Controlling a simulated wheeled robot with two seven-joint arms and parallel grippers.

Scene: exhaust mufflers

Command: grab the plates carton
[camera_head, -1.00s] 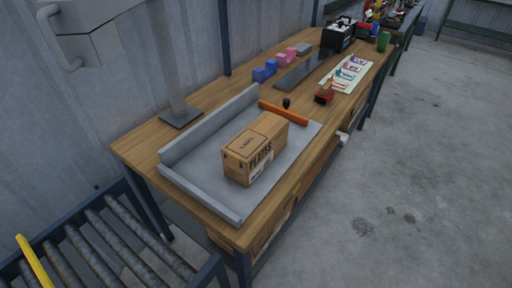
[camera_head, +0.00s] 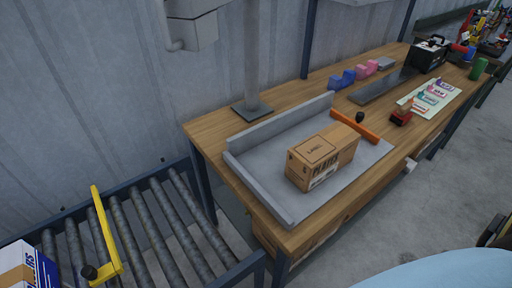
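The plates carton (camera_head: 322,156) is a brown cardboard box with "PLATES" printed on its front side and a label on top. It sits upright on a grey metal tray-like fixture (camera_head: 262,182) with raised walls at its back and left, on the wooden workbench (camera_head: 215,127). An orange bar (camera_head: 355,126) with a black knob lies just behind and right of the carton. Neither of my grippers shows in the view.
A roller conveyor (camera_head: 150,232) with a yellow bar (camera_head: 104,235) stands at lower left, with a white and blue box (camera_head: 28,265) on it. Blue and pink blocks, a dark plate (camera_head: 383,86), a red stamp-like item (camera_head: 401,115) and a card sheet lie farther along the bench. A light blue rounded shape fills the lower right.

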